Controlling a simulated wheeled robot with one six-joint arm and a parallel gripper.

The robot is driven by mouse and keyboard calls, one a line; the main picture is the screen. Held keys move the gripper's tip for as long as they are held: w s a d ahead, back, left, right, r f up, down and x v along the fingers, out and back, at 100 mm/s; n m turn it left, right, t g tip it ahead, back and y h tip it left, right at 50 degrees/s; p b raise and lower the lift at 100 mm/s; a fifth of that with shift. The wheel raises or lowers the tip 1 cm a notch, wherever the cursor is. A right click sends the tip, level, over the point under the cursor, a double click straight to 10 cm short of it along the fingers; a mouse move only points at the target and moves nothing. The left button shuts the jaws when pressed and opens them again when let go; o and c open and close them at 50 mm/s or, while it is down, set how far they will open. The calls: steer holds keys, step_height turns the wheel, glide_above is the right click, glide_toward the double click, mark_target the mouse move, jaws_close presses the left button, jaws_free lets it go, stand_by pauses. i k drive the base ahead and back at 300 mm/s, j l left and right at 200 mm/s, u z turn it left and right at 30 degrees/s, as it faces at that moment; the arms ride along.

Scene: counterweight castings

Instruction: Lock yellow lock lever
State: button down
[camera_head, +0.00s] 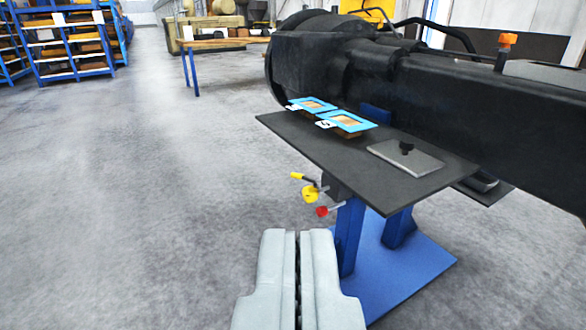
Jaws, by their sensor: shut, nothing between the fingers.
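The yellow lock lever (297,176) sticks out to the left from under the front edge of the dark table top. It has a yellow tip on a dark rod, and a yellow round part (309,194) sits just below it. A red knob (322,211) on a short rod is lower and to the right. My gripper (298,236) points forward at the bottom middle of the view. Its two grey fingers are together with nothing between them. It is apart from the lever, which appears above and beyond the fingertips.
The dark table top (290,135) stands on blue legs and a blue base plate (410,270). Two blue-framed pieces (347,121) and a grey plate (405,158) lie on it. A large black casting (400,75) extends behind and above. Open floor (130,200) lies to the left.

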mark_target(294, 175)
steer(key=i+j+z, duration=0.15)
steer(key=i+j, duration=1.05)
steer(key=i, duration=0.15)
steer(key=i+j+z, duration=0.2)
steer(key=i+j, duration=1.05)
steer(key=j, duration=0.15)
